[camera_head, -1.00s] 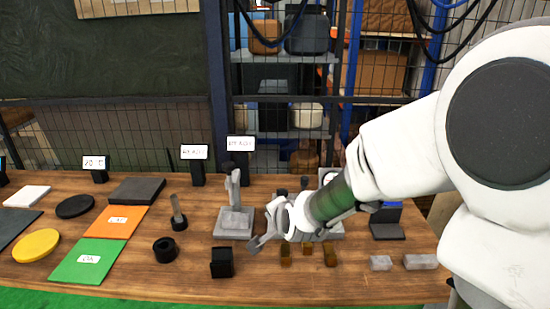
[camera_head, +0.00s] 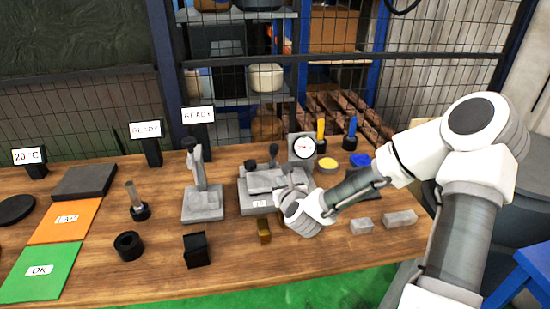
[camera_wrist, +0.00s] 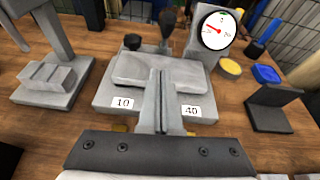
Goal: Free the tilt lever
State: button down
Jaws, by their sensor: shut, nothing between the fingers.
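A grey fixture (camera_head: 247,203) stands mid-table. It also shows in the wrist view (camera_wrist: 104,92), with white labels "10" and "40" on its front. A grey block (camera_head: 264,180) lies on it. Behind the block stand a short round black knob (camera_wrist: 132,42) and a taller black-handled lever (camera_wrist: 167,24); no marking shows which is the tilt lever. My gripper (camera_wrist: 160,76) is shut and empty, its fingers pointing over the fixture's front, in front of the knob and lever. Whether the fingertips touch the block cannot be told.
A dial gauge (camera_head: 302,148) stands at the fixture's back right. A grey upright stand (camera_head: 202,203) is on the left, with a black holder (camera_head: 196,250) in front. Grey blocks (camera_head: 399,219) lie to the right. A wire mesh fence (camera_head: 420,75) runs behind the table.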

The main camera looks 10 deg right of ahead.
jog(key=shift+d+m, duration=0.2)
jog(key=shift+m, duration=0.1)
send_near(273, 155)
jog(key=f, duration=0.2)
jog(key=w+f, duration=0.1)
jog(key=f, duration=0.1)
jog(key=shift+w+a, duration=0.1)
jog(key=shift+w, duration=0.1)
jog(key=w, duration=0.1)
jog(key=w+r, duration=0.1)
jog(key=w, duration=0.1)
jog(key=shift+w+r, duration=0.3)
jog(key=shift+w, duration=0.35)
jog(key=shift+r, duration=0.1)
